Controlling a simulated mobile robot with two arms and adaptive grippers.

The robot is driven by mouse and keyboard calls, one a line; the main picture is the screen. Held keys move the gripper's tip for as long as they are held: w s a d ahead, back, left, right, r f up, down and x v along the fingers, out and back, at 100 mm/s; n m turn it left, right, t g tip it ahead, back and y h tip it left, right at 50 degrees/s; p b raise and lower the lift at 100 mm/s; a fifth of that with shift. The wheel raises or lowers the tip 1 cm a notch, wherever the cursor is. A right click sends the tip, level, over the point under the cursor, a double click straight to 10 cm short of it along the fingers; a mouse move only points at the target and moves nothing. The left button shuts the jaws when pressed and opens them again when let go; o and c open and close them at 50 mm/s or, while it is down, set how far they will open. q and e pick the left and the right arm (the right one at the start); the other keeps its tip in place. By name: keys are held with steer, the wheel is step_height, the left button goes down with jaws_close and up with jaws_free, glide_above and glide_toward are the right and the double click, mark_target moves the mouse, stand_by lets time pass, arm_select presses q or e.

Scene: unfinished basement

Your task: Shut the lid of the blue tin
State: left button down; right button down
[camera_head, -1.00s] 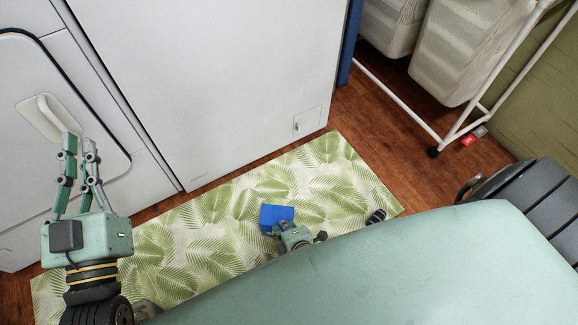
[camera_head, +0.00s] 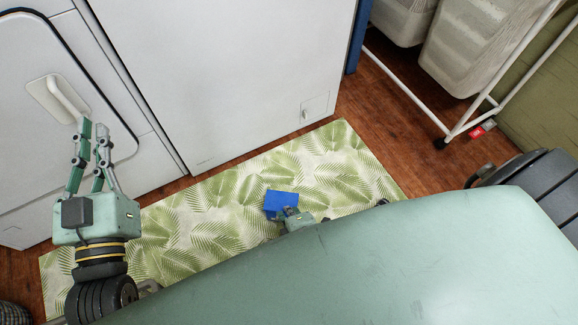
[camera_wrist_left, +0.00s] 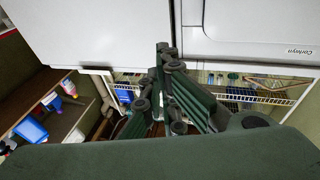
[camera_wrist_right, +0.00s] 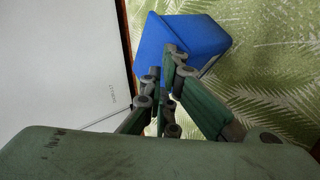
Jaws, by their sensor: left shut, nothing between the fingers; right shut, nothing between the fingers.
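The blue tin (camera_head: 281,201) is on the green leaf-patterned mat (camera_head: 215,215), in front of the white cabinet. It also shows at the top middle of the right wrist view (camera_wrist_right: 180,42). I cannot tell how its lid stands. My right gripper (camera_head: 290,211) is shut and empty at the tin's near edge, partly hidden behind my green body. In the right wrist view its fingers (camera_wrist_right: 172,58) overlap the tin's near side; contact is unclear. My left gripper (camera_head: 93,125) is shut and empty, raised at the left, away from the tin.
A large white cabinet (camera_head: 230,80) stands behind the mat. A white-handled door (camera_head: 65,98) is near my left gripper. A white wheeled rack (camera_head: 455,120) with pale bins stands at the right. The mat is otherwise clear around the tin.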

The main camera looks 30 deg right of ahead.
arm_select(q)
steer(key=shift+a+f+g+y+p, duration=0.2)
steer(key=shift+f+g, duration=0.35)
steer(key=shift+f, duration=0.5)
steer(key=shift+a+f+g+y+p, duration=0.1)
steer(key=shift+f+g+y+p, duration=0.15)
steer(key=shift+f+g, duration=0.55)
arm_select(e)
steer(key=shift+r, duration=0.65)
